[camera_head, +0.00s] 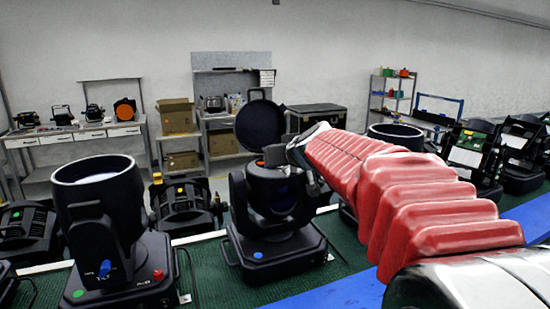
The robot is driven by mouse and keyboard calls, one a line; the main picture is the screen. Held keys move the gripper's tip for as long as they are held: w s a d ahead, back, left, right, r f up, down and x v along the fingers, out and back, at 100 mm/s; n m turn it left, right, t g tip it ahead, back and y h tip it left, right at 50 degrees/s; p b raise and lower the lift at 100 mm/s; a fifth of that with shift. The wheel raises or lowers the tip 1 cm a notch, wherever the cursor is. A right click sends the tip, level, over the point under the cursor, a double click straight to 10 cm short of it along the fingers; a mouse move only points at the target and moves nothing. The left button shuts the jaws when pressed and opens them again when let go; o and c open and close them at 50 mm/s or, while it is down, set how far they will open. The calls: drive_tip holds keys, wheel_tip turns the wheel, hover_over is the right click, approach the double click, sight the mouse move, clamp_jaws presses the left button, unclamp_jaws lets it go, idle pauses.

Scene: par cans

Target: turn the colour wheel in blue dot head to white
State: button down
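The blue dot head (274,215) is a black moving light on the green mat, just left of centre, with a blue dot (258,255) on its base. Its round black lid (260,125) stands open behind the top. A small orange-red part (262,163) shows at the opening's left edge. My arm in its red sleeve comes in from the right, and my gripper (280,155) is at the top of this head, over its right rim. The fingertips are small and dark against the head, so their opening is unclear. The colour wheel cannot be made out from here.
A larger black head (100,215) with an open top, blue and red knobs and a green dot stands at the left. More fixtures (182,205) stand behind and at the right (470,155). A blue strip (335,294) edges the mat (210,275) in front.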

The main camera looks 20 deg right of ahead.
idle(0.3)
drive_tip(key=c, duration=1.6)
unclamp_jaws()
drive_tip(key=v, duration=1.3)
drive_tip(key=shift+s+r, duration=0.15)
drive_tip(key=shift+s, duration=0.2)
